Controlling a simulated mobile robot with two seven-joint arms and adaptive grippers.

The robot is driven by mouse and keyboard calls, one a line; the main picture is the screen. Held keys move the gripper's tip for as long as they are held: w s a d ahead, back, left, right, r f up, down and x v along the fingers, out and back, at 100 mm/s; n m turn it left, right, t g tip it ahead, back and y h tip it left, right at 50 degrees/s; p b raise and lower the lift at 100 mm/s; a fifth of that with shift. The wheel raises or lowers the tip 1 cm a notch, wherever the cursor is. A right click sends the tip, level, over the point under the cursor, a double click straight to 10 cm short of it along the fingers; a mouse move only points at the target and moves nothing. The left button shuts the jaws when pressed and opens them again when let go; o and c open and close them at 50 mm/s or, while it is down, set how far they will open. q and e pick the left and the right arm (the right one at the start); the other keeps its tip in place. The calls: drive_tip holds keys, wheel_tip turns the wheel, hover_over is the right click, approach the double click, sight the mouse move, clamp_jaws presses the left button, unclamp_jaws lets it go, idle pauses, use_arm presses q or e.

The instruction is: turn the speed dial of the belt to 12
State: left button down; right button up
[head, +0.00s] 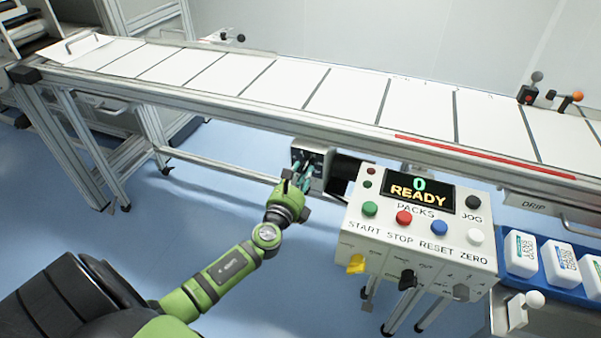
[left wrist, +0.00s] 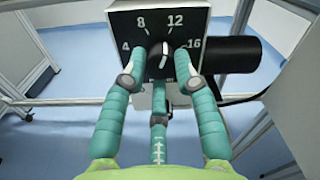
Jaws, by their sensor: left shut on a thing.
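The speed dial is a dark knob (left wrist: 160,57) with a white pointer line on a black face marked 4, 8, 12 and 16 in the left wrist view. The pointer stands nearly upright, between 8 and 12. My left gripper (left wrist: 157,72) has its teal fingers around the knob, two at the sides and one below, and is shut on it. In the head view the left gripper (head: 301,176) reaches the dial box (head: 318,158) under the belt (head: 285,85); the fingers largely hide the dial there. My right gripper is not in view.
A control box (head: 420,230) right of the dial has several coloured buttons and a display (head: 418,191) reading 0 READY. A dark cylinder (left wrist: 230,54) sits right of the dial box. A blue tray (head: 572,287) with white packs is at far right.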

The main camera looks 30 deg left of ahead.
use_arm(q)
drive_tip(key=shift+d+f+m, duration=0.2)
drive_tip(key=shift+d+m, duration=0.05)
drive_tip(key=shift+m, duration=0.25)
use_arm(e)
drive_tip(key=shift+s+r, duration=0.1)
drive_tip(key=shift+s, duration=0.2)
use_arm(q)
drive_tip(key=shift+f, duration=0.1)
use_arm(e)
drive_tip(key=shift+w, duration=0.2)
use_arm(q)
drive_tip(key=c, duration=0.9)
unclamp_jaws()
drive_tip(key=shift+c, duration=0.2)
drive_tip(key=shift+a, duration=0.1)
drive_tip(key=shift+s, duration=0.1)
drive_tip(key=v, duration=1.1)
drive_tip(key=shift+s, duration=0.35)
